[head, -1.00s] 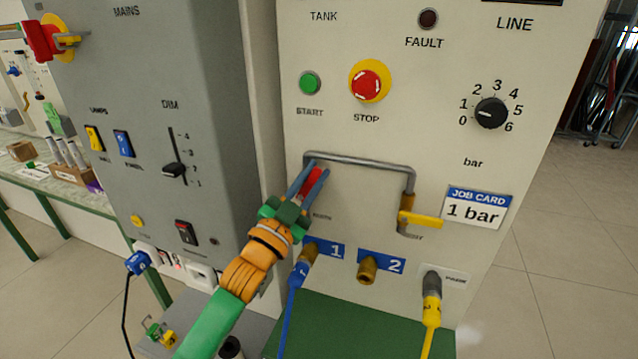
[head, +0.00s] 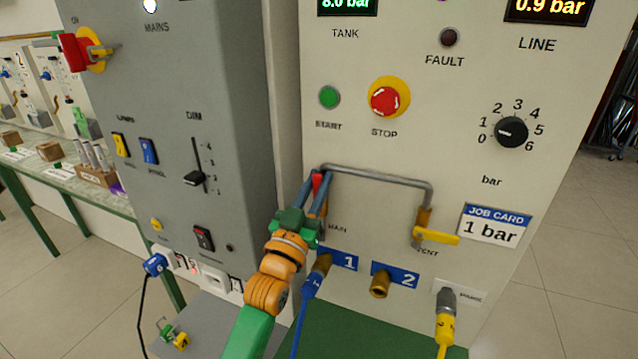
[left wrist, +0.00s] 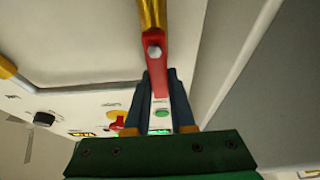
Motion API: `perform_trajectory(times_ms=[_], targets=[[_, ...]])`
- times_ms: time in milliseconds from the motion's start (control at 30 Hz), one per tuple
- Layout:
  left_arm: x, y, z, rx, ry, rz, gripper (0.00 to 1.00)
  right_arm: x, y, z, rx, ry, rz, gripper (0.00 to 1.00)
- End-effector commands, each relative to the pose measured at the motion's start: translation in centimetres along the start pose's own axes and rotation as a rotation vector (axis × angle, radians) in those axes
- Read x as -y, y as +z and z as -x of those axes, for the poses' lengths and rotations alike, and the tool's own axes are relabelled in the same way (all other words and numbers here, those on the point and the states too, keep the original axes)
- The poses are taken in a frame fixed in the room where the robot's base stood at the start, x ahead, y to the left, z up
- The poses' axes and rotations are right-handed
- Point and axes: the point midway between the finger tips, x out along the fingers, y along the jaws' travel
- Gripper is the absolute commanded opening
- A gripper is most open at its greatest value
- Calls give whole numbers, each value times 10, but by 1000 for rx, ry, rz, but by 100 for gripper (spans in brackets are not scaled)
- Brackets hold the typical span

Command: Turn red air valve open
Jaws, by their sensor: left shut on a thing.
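The red handle of the air valve (head: 317,182) is at the left end of the grey pipe, above the MAIN label, and points roughly along the pipe's downward leg. My left gripper (head: 315,192) is shut on this handle, with one blue finger on each side. The left wrist view shows the red handle (left wrist: 158,72) with its bolt, below a brass valve body (left wrist: 152,14), its lower end between the finger tips. The fingers hide part of the valve in the head view. The LINE display (head: 547,10) reads 0.9 bar. My right gripper is not in view.
The yellow VENT handle (head: 437,237) lies sideways to the right. A pressure knob (head: 512,132), a red STOP button (head: 385,100) and a job card (head: 494,226) reading 1 bar are on the panel. A blue hose (head: 308,305) hangs just right of my left arm.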

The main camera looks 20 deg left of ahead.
Motion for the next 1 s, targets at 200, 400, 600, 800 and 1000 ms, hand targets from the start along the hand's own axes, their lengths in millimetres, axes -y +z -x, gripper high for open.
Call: perform_trajectory(times_ms=[200, 400, 600, 800, 1000], targets=[[0, -2, 0, -4, -1, 5, 0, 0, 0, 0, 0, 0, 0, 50], [0, -2, 0, -5, -1, 4, 36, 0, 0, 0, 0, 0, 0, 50], [0, -1, 0, -3, 0, 3, 52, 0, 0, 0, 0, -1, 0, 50], [0, 1, 5, -3, 0, 3, 52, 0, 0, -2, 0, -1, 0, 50], [0, 4, 47, 0, 0, 3, 52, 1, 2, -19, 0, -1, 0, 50]])
